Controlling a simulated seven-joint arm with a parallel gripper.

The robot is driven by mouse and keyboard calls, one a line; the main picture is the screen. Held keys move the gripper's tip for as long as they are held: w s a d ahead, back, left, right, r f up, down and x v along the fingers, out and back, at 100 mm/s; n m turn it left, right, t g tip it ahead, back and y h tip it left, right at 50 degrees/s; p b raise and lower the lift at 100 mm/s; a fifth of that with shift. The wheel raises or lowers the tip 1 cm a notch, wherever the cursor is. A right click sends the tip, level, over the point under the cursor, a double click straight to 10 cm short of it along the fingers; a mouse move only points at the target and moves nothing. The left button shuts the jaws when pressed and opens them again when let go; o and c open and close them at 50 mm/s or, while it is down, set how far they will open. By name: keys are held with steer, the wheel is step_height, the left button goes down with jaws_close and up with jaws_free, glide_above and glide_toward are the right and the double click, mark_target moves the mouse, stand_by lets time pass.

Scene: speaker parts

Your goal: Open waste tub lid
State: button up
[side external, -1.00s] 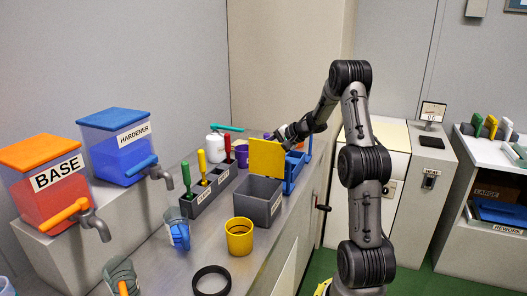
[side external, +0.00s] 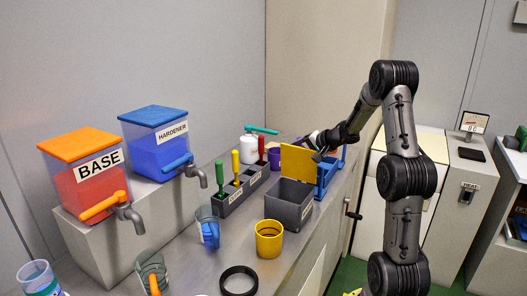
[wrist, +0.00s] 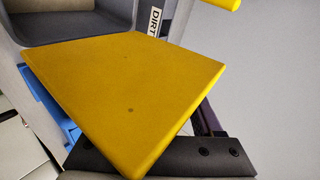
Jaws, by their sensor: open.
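The waste tub (side external: 291,203) is an open-topped grey box on the bench in the side view. Its yellow lid (side external: 298,163) stands raised, roughly upright, at the tub's back edge. My gripper (side external: 318,151) is open, behind and beside the lid's upper right part; its fingertips are partly hidden and I cannot tell whether they touch the lid. In the wrist view the lid (wrist: 125,90) fills the middle, with part of the grey tub (wrist: 80,22) and a "DIRT" label beyond it. A dark part of my gripper (wrist: 205,155) crosses the bottom, close to the lid.
A blue holder (side external: 326,178) stands right behind the tub. A yellow cup (side external: 269,240) stands in front of it. A grey rack (side external: 240,192) with coloured-handled tools is at the left, and a purple cup (side external: 275,158) is behind. A black ring (side external: 239,281) lies on the bench.

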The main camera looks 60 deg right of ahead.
mark_target(288, 161)
steer(key=shift+a+r+n+t+h, duration=0.1)
steer(key=shift+a+n+t+h, duration=0.2)
steer(key=shift+a+n+h, duration=0.9)
steer(key=shift+a+f+n+h, duration=0.15)
steer(key=shift+a+n+h, duration=0.25)
steer(key=shift+a+h, duration=0.25)
steer(key=shift+a+f+n+h, duration=0.1)
steer(key=shift+a+n+h, duration=0.35)
steer(key=shift+a, duration=0.4)
steer(key=a+f+n+t+h, duration=0.3)
steer(key=a+f+n+h, duration=0.1)
steer(key=a+n, duration=0.1)
steer(key=d+v, duration=0.1)
steer(key=v, duration=1.2)
steer(key=w+a+r+n+t+y, duration=0.2)
steer(key=w+a+r+t, duration=0.1)
steer(key=r, duration=0.5)
steer(key=w+a+r+n+t+y, duration=0.2)
steer(key=w+a+r, duration=0.3)
steer(key=r, duration=0.4)
steer(key=shift+w+a+n+t+y, duration=0.35)
steer(key=shift+a+t+y, duration=0.05)
steer(key=shift+a, duration=0.3)
steer(key=shift+a, duration=0.1)
